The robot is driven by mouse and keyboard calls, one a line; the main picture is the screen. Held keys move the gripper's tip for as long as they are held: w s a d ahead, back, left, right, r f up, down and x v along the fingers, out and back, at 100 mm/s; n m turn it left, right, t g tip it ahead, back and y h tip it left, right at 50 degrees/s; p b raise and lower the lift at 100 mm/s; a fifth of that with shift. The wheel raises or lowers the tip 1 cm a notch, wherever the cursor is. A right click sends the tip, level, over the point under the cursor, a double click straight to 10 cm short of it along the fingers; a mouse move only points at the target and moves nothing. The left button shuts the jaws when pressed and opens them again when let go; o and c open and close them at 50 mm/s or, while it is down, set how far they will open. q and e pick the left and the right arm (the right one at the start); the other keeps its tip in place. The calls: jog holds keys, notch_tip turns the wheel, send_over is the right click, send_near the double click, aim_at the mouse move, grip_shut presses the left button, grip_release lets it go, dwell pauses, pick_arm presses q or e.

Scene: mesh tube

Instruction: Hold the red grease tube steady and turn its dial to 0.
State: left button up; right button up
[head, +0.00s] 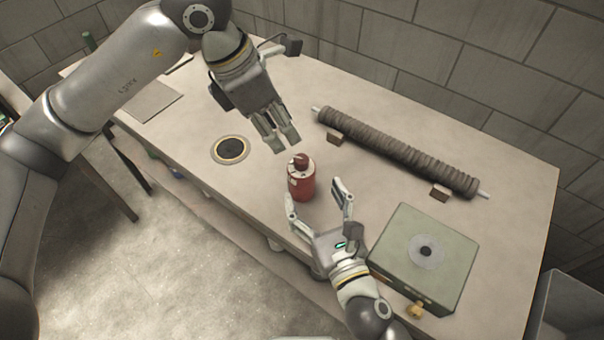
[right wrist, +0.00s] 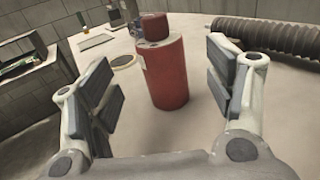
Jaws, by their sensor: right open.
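The red grease tube (head: 302,183) stands upright near the table's front edge, with a red dial (head: 300,161) on its top. The dial's setting is too small to read. My right gripper (head: 316,190) is open with a finger on either side of the tube, not closed on it. In the right wrist view the tube (right wrist: 167,75) stands between the open fingers (right wrist: 163,90), with gaps on both sides. My left gripper (head: 284,146) points down above and behind the tube, close to the dial but apart from it. Its fingers look close together; whether they are shut is unclear.
A dark ribbed tube (head: 395,153) lies behind on small brown blocks (head: 440,193). A green-grey box (head: 424,252) with a round disc stands at right. A dark round inset (head: 231,150) is left of the grease tube. A flat grey plate (head: 150,100) lies far left.

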aim_at(306, 187)
notch_tip(306, 187, down, 2)
jog(key=shift+f, duration=0.1)
jog(key=shift+x, duration=3.8)
